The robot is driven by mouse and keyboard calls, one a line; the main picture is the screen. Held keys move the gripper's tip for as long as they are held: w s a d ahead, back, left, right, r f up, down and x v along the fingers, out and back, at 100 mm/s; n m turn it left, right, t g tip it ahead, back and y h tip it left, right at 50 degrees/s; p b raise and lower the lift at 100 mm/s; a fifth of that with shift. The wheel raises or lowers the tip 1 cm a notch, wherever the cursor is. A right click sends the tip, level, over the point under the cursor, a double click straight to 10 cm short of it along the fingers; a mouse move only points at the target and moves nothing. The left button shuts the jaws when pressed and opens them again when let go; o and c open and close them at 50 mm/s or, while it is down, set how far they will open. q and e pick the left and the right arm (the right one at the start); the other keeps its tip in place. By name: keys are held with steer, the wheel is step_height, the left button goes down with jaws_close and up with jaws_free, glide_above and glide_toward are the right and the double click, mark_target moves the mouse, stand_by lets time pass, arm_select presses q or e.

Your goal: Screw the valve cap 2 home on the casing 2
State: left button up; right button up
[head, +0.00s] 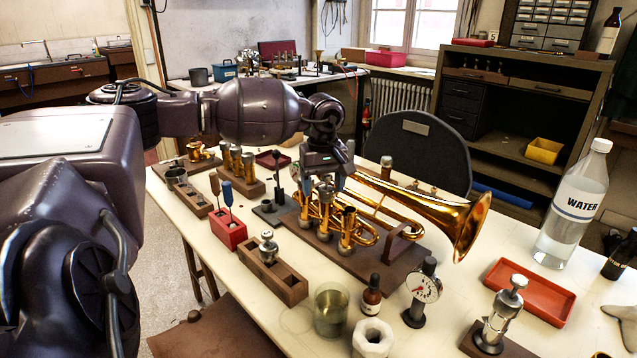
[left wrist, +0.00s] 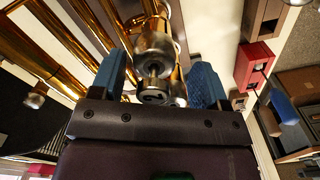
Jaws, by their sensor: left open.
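The brass horn (head: 470,222) lies on a dark wooden board (head: 372,268), its bell to the right. Its upright valve casings (head: 347,228) stand in a row at the left end. My left gripper (head: 324,182) is above them, pointing down. In the left wrist view, its blue fingers (left wrist: 158,78) are open on either side of a silver round cap with a stem and knob (left wrist: 155,48), which lines up with a brass casing. I cannot tell whether the fingers touch it, nor how the cap is seated. My right gripper is not in view.
A red block (head: 228,230) with screwdrivers and a wooden block (head: 272,272) holding a silver valve stand left of the horn. In front are a glass jar (head: 331,310), a small brown bottle (head: 371,295) and a dial gauge (head: 422,290). A red tray (head: 530,292) lies right.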

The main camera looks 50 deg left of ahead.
mark_target(322, 187)
arm_select(q)
steer(key=shift+f, duration=0.6)
steer(key=r, duration=0.1)
steer(key=w+r, duration=0.1)
steer(key=r, duration=0.1)
steer(key=shift+w+d+r+p, duration=0.15)
steer(key=shift+r+p, duration=0.05)
steer(key=shift+p, duration=0.2)
step_height(322, 187, up, 8)
steer(key=s+p, duration=0.1)
steer(key=shift+s+a+r, duration=0.25)
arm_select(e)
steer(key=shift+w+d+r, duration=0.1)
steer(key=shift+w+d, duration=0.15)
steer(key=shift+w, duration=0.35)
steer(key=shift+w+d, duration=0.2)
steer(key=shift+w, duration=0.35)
